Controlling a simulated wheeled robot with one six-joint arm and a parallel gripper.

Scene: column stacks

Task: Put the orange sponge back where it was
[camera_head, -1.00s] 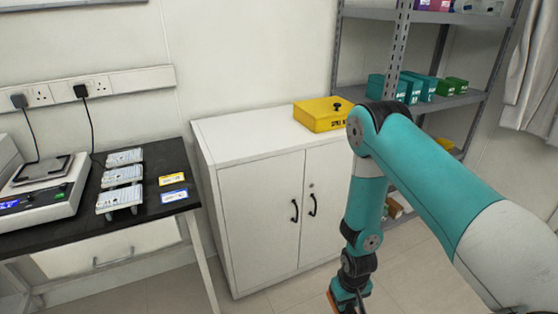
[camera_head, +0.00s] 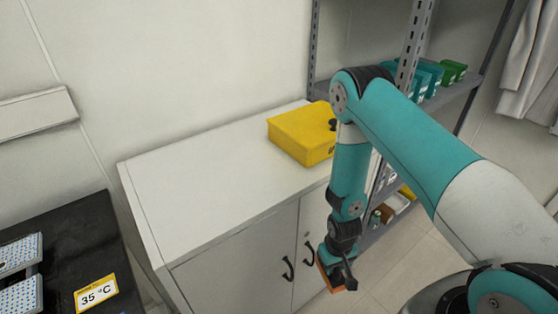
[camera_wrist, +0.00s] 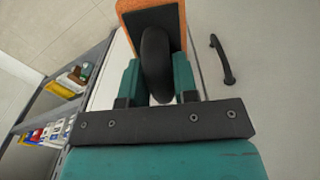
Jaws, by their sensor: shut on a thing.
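The orange sponge (camera_wrist: 129,7) is in the wrist view at the top, with a dark face and a black curved part in front of it. My gripper (camera_wrist: 158,75) is shut on it, with its teal fingers on both sides. In the head view my gripper (camera_head: 338,272) hangs low in front of the white cabinet's doors, and a bit of the orange sponge (camera_head: 326,278) shows at its end. Part of the sponge is hidden by the gripper.
The white cabinet (camera_head: 205,180) has a mostly clear top with a yellow box (camera_head: 300,133) at its back right. A grey shelf rack (camera_head: 463,90) with teal and green boxes stands to the right. A black table (camera_head: 70,235) with a 35 °C label (camera_head: 96,294) is at left.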

